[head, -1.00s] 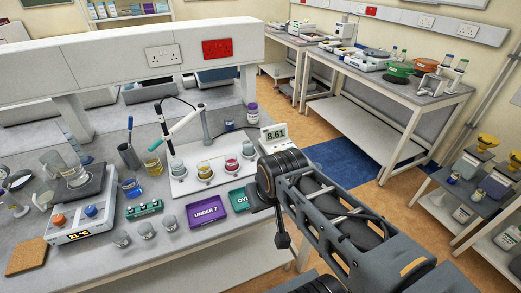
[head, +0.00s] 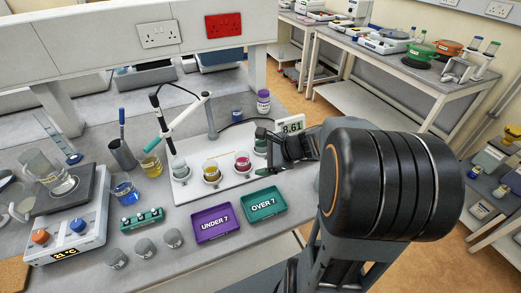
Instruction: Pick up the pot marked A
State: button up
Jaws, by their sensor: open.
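Several small pots stand in a row on a white board on the bench. One (head: 180,171) is pale, at the left by the electrode arm. One holds yellow liquid (head: 212,173) and one pink-red liquid (head: 243,162). The rightmost pot (head: 260,146) is partly hidden by my gripper. Any letters on the pots are too small to read, so I cannot tell which is A. My gripper (head: 264,147) is open at the right end of the row, its fingers pointing left, close to the rightmost pot. I cannot tell whether they touch it.
A meter reading 8.61 (head: 291,125) stands behind my gripper. The purple UNDER 7 tray (head: 215,236) and green OVER 7 tray (head: 264,214) lie in front of the board.

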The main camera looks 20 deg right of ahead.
jog(key=w+d+f+m+t, duration=0.1)
jog(key=d+m, duration=0.2)
jog(key=w+d+f+m+t+h, duration=0.1)
jog(key=d+m+t, duration=0.1)
jog(key=d+m, duration=0.1)
jog(key=w+d+f+m+t+b, duration=0.1)
jog(key=w+d+f+m, duration=0.1)
jog(key=d+m, duration=0.2)
jog(key=shift+t+h, duration=0.3)
jog(key=shift+h, duration=0.1)
jog(key=shift+m+h, duration=0.3)
jog(key=shift+m, duration=0.2)
jog(key=x, duration=0.4)
jog(key=d+x, duration=0.1)
jog(key=x, duration=0.2)
jog(key=shift+w, duration=0.3)
jog(key=shift+r+p+x, duration=0.2)
jog(key=shift+p+x, duration=0.5)
jog(key=shift+x, duration=2.45)
jog(key=shift+w+t, duration=0.1)
jog(key=shift+t, duration=0.2)
jog(key=shift+c, duration=0.5)
jog(key=c, duration=1)
jog(key=shift+r, duration=0.15)
